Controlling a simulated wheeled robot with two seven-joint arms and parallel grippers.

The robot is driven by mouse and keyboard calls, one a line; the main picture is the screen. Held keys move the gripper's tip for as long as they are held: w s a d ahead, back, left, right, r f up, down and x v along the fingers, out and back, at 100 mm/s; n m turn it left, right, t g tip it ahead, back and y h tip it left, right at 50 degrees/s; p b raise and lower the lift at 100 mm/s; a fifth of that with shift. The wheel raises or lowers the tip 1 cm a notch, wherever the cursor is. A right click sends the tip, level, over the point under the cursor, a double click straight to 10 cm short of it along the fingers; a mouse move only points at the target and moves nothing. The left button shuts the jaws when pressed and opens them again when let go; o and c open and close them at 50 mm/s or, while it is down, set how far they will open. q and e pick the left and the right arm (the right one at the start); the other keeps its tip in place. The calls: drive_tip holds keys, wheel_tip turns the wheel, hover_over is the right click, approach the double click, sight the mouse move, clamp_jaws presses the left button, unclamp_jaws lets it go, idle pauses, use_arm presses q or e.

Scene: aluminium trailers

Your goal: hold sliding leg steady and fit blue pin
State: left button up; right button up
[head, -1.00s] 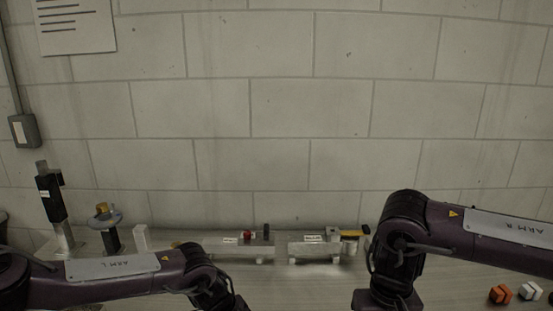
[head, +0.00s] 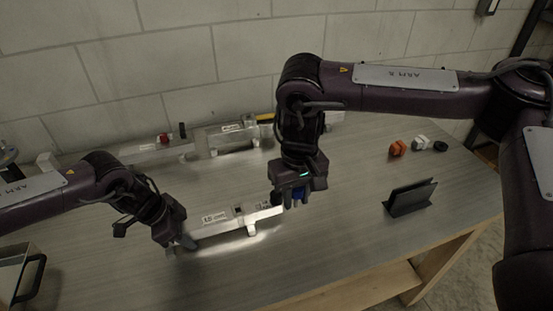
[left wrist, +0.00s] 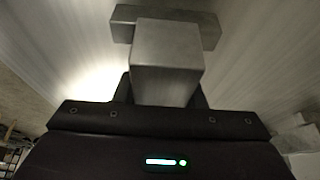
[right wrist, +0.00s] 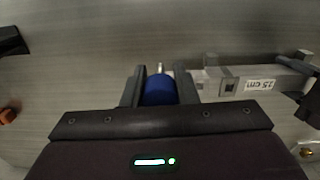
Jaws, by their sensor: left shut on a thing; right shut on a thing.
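The sliding leg assembly (head: 228,219), a bright metal bar with a "15 cm" label, lies near the middle of the table in the head view. My left gripper (head: 185,243) is at its left end. In the left wrist view its jaws (left wrist: 165,92) are shut on a grey square metal leg (left wrist: 166,62) with a crosspiece. My right gripper (head: 292,194) is at the bar's right end, shut on the blue pin (right wrist: 160,90). The pin's metal tip shows beyond the jaws in the right wrist view, beside the labelled bar (right wrist: 240,84) and apart from its dark square hole.
Other metal assemblies (head: 228,136) stand along the wall at the back. A black stand (head: 410,198) is right of my right gripper. Orange (head: 397,148) and white (head: 421,142) pieces lie behind it. A tray (head: 22,285) is at the lower left. The front table is clear.

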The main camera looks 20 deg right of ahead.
drive_tip(key=shift+w+a+n, duration=0.25)
drive_tip(key=shift+a+n, duration=0.1)
drive_tip(key=shift+n, duration=0.35)
drive_tip(key=w+a+r+n, duration=0.1)
drive_tip(key=w+a+n, duration=0.2)
drive_tip(key=n, duration=0.8)
drive_tip(key=w+a+r+n, duration=0.1)
drive_tip(key=w+a+n, duration=0.2)
drive_tip(key=a+n, duration=0.5)
drive_tip(key=n, duration=0.3)
drive_tip(key=shift+w, duration=0.3)
drive_tip(key=shift+a, duration=0.1)
drive_tip(key=shift+f, duration=2.85)
drive_tip(key=shift+f, duration=0.9)
